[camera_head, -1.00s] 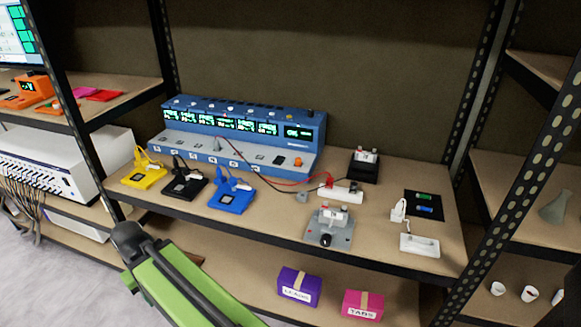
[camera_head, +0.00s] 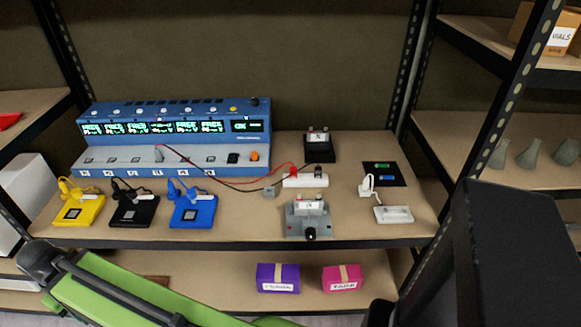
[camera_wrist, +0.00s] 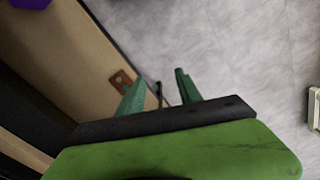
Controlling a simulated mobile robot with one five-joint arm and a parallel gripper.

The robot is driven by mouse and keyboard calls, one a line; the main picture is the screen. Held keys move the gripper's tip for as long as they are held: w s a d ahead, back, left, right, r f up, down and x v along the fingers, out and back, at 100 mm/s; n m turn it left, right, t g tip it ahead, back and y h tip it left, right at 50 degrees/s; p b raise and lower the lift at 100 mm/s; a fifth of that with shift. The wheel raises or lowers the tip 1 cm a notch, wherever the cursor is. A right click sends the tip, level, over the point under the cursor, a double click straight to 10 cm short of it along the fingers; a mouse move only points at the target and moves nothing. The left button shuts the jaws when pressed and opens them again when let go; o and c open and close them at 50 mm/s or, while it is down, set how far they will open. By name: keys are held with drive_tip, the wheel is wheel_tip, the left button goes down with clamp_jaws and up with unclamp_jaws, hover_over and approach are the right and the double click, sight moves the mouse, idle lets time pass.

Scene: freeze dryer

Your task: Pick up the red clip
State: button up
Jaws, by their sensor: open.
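The red clip (camera_head: 293,169) sits at the left end of a small white block (camera_head: 305,181) on the middle shelf, with a red wire running left from it. A black clip (camera_head: 318,171) is at the block's right end. My gripper (camera_wrist: 159,76) shows in the wrist view, with two green fingers apart and nothing between them. It points down past a shelf edge toward the grey floor, away from the red clip. The red clip is not in the wrist view. The fingers are not seen in the head view.
A blue instrument (camera_head: 170,150) stands behind yellow (camera_head: 80,211), black (camera_head: 134,210) and blue (camera_head: 193,211) plates. A grey fixture (camera_head: 308,220) stands in front of the white block. A dark upright post (camera_head: 470,165) bounds the shelf at right. Purple (camera_head: 278,279) and pink (camera_head: 341,279) boxes sit below.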

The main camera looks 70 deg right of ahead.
wheel_tip(320, 180, up, 18)
drive_tip(key=w+d+p, duration=0.1)
drive_tip(key=p, duration=1.4)
drive_tip(key=d+r+m+h+p, duration=0.1)
drive_tip(key=d+r+m+p, duration=0.5)
drive_tip(key=d+r+p, duration=0.45)
drive_tip(key=s+d+f+m+b, duration=0.1)
drive_tip(key=d+m, duration=0.2)
drive_tip(key=d, duration=0.3)
drive_tip(key=s+d+m+b, duration=0.1)
drive_tip(key=s+d+m, duration=0.1)
drive_tip(key=d, duration=0.5)
drive_tip(key=r+m+g, duration=0.1)
drive_tip(key=m+g, duration=0.3)
drive_tip(key=m, duration=1.7)
hover_over(294, 168)
drive_tip(key=w+a, duration=0.2)
drive_tip(key=w, duration=0.4)
drive_tip(key=shift+h, duration=0.3)
drive_tip(key=b+x, duration=1.6)
drive_tip(key=x, duration=0.1)
drive_tip(key=shift+a+f, duration=0.1)
drive_tip(key=shift+f, duration=0.2)
drive_tip(key=shift+s+r, duration=0.1)
drive_tip(key=shift+r, duration=0.1)
